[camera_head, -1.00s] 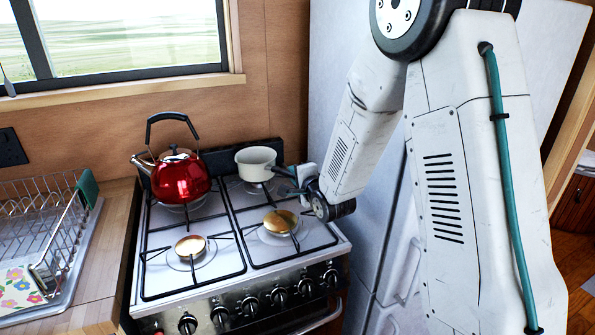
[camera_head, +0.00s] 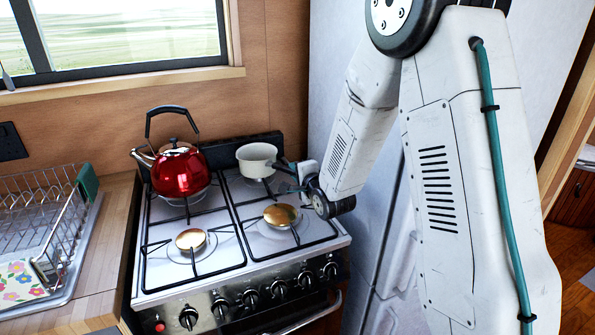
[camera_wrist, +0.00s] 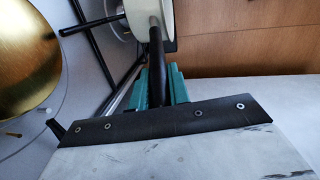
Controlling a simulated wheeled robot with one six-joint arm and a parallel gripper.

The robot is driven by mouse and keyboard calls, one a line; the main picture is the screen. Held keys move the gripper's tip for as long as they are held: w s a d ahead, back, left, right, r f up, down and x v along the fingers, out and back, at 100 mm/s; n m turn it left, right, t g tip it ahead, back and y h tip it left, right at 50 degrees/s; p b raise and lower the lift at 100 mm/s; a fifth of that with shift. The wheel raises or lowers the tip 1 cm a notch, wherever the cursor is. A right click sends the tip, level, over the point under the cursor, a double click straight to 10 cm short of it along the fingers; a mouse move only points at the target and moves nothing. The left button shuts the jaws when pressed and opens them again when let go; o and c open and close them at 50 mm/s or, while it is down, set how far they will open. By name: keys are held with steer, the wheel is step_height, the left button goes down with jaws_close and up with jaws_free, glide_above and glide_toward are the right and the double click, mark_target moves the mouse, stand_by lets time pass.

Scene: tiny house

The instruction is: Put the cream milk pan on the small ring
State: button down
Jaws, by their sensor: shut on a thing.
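The cream milk pan (camera_head: 257,162) is upright over the back right ring of the stove (camera_head: 148,284). I cannot tell whether its base touches the grate. Its dark handle points right, toward my gripper (camera_head: 296,174). In the wrist view, my teal fingers (camera_wrist: 157,85) are shut on the black handle (camera_wrist: 155,55), and part of the pan (camera_wrist: 134,14) shows at the top. The front left ring (camera_head: 190,240) has a small brass cap and is bare. The front right ring (camera_head: 281,215) has a larger brass cap and is also bare.
A red kettle (camera_head: 181,174) stands on the back left ring. A dish rack (camera_head: 40,215) is on the wooden counter (camera_head: 108,235) at left. A tall white panel (camera_head: 330,70) stands close on the right, near my arm. The wooden wall is behind the stove.

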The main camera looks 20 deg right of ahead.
steer(key=c, duration=1.2)
jaws_free()
steer(key=shift+c, duration=0.2)
steer(key=s+a+r+n+g, duration=0.1)
steer(key=s+r+n+g, duration=0.3)
steer(key=s, duration=1)
steer(key=s+a+r+n+g, duration=0.1)
steer(key=s+r+n+g, duration=0.3)
steer(key=s, duration=1)
steer(key=s+a+r+n+g, duration=0.1)
steer(key=s+r+n+g, duration=0.3)
steer(key=s+n, duration=0.5)
steer(key=s+g, duration=0.2)
steer(key=s, duration=0.3)
steer(key=shift+s+r+g+h, duration=0.25)
steer(key=shift+g+h, duration=0.05)
steer(key=shift+g, duration=0.1)
